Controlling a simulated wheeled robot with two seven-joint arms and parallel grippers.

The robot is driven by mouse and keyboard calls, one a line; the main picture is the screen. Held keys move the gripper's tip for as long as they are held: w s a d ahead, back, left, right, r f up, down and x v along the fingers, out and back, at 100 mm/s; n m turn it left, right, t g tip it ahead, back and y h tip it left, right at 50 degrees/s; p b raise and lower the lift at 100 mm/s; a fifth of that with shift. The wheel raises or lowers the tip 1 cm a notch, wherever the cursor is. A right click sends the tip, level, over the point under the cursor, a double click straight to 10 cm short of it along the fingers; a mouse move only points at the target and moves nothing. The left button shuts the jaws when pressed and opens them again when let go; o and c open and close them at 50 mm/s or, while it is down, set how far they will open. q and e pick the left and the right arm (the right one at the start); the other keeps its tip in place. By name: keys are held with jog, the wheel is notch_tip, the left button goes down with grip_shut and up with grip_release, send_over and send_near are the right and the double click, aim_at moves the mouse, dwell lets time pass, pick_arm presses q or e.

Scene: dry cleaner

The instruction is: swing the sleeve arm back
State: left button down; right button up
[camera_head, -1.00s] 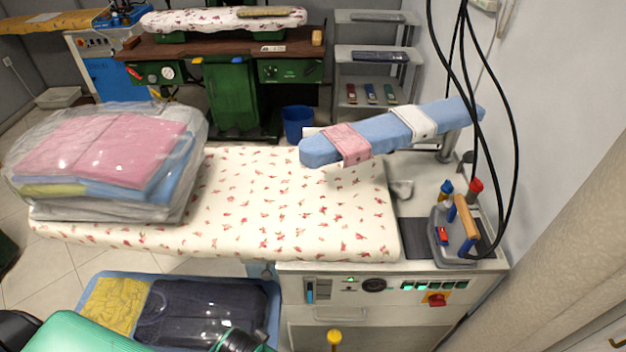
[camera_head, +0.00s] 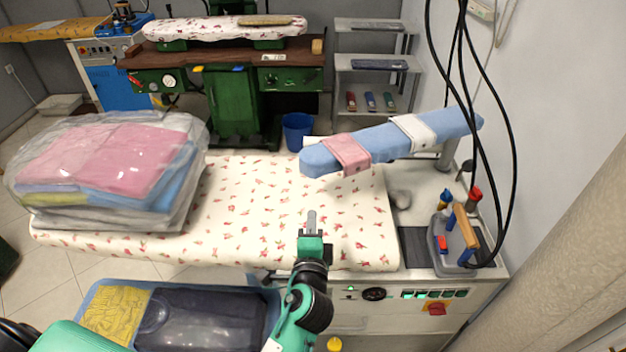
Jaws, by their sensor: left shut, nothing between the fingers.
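The blue sleeve arm (camera_head: 388,146) stands out over the right back part of the floral ironing board (camera_head: 250,200). Its post is at the right, and its free end points left. A pink cloth (camera_head: 347,152) and a white cloth (camera_head: 414,132) are wrapped around it. My left gripper (camera_head: 311,222) is over the front part of the board, below and in front of the sleeve arm's free end in the picture. It is shut and empty, apart from the sleeve arm. My right gripper is not in view.
A bagged stack of folded clothes (camera_head: 110,170) lies on the board's left end. A blue bin of clothes (camera_head: 100,295) is at the front left. A wall closes off the right.

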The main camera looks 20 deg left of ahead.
aim_at(313, 172)
pick_arm(q)
jog(key=p+x, duration=0.4)
jog(key=x, duration=0.8)
jog(key=shift+w+a+r, duration=0.1)
jog(key=shift+w+a, duration=0.1)
jog(key=shift+w, duration=0.05)
jog(key=shift+w+a, duration=0.15)
jog(key=shift+w, duration=0.35)
jog(key=shift+p, duration=0.3)
